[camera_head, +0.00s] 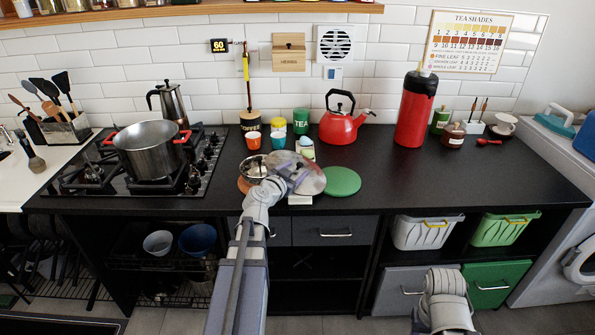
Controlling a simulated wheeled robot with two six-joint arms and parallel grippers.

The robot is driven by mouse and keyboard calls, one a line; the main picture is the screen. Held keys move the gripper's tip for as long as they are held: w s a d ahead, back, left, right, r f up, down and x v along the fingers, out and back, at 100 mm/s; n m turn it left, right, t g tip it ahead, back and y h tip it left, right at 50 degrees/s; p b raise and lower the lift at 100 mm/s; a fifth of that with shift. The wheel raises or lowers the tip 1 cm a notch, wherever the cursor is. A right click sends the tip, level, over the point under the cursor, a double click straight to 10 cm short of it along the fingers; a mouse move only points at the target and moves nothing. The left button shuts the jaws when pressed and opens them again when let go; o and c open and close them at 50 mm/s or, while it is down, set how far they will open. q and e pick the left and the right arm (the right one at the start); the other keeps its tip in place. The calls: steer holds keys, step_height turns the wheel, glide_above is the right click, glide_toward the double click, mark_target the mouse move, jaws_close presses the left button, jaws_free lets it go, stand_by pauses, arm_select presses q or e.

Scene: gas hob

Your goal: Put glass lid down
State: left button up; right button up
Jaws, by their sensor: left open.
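The glass lid (315,182), a round see-through disc with a pale rim, shows near the counter's front middle, between a small steel pot (250,168) and a green round mat (342,181). My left gripper (292,170) is open and overlaps the lid's left and middle part. It hides the lid's knob, and I cannot tell whether it touches the lid or what bears the lid. The small pot stands on an orange round mat (244,186), partly behind my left arm. My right gripper (445,287) is low at the right, in front of the cabinets; its fingers are unclear.
A large steel pot (150,150) stands on the gas hob (80,180) at left. Cups and canisters stand behind the lid, with a red kettle (340,127) and red flask (414,112) to the right. The counter (440,180) right of the green mat is clear.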

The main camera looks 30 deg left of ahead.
mark_target(301, 163)
arm_select(q)
steer(key=shift+a+b+x, duration=0.15)
steer(key=shift+b+x, duration=0.2)
steer(key=shift+x, duration=1.55)
steer(key=shift+a+b+x, duration=0.1)
steer(key=shift+b+x, duration=0.25)
steer(key=shift+x, duration=1.55)
jaws_close()
